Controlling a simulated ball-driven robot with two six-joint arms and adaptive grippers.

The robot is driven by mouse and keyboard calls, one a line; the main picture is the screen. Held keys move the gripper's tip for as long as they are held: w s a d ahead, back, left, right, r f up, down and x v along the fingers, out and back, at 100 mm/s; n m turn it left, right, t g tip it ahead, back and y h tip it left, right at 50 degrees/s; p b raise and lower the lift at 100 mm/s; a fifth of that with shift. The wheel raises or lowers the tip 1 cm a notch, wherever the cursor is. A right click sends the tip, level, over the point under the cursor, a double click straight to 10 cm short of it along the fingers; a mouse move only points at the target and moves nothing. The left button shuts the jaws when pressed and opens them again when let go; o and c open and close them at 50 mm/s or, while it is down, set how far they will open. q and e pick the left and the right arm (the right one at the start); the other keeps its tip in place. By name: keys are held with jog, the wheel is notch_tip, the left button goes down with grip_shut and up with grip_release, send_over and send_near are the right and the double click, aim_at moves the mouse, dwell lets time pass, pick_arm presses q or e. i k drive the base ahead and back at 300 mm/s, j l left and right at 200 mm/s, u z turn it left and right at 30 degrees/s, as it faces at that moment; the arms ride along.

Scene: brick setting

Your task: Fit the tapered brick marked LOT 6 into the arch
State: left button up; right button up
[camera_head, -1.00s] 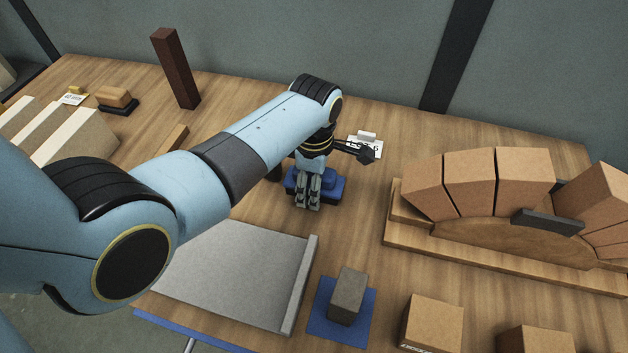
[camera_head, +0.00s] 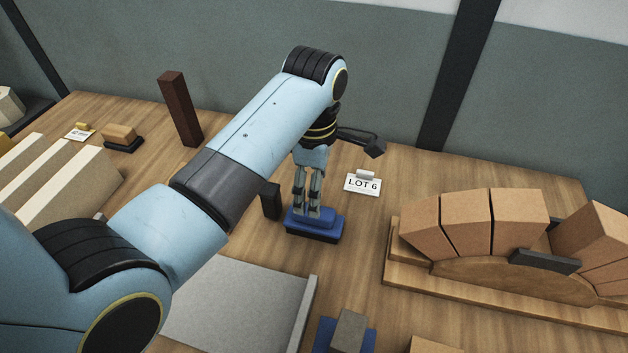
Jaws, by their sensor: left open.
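My left gripper (camera_head: 308,212) points down at the blue stand (camera_head: 318,233), its open fingertips close over the top. I see no brick between the fingers, and I cannot tell if they touch the stand. A white card reading LOT 6 (camera_head: 363,185) stands just right of the stand. The arch (camera_head: 470,232) is at the right, with tan tapered bricks over a wooden form. A gap shows at its top, between the third brick (camera_head: 520,220) and the bricks at right (camera_head: 595,235). A dark bar (camera_head: 545,261) crosses below the gap. My right gripper is not in view.
A grey slab (camera_head: 230,300) lies in front, beside a grey block (camera_head: 347,332) on a blue mat. A dark red post (camera_head: 180,108) and a small brick on a black stand (camera_head: 122,133) are at the back left. Pale blocks (camera_head: 60,180) stand at left.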

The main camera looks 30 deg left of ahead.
aim_at(506, 254)
jog(key=k, duration=1.5)
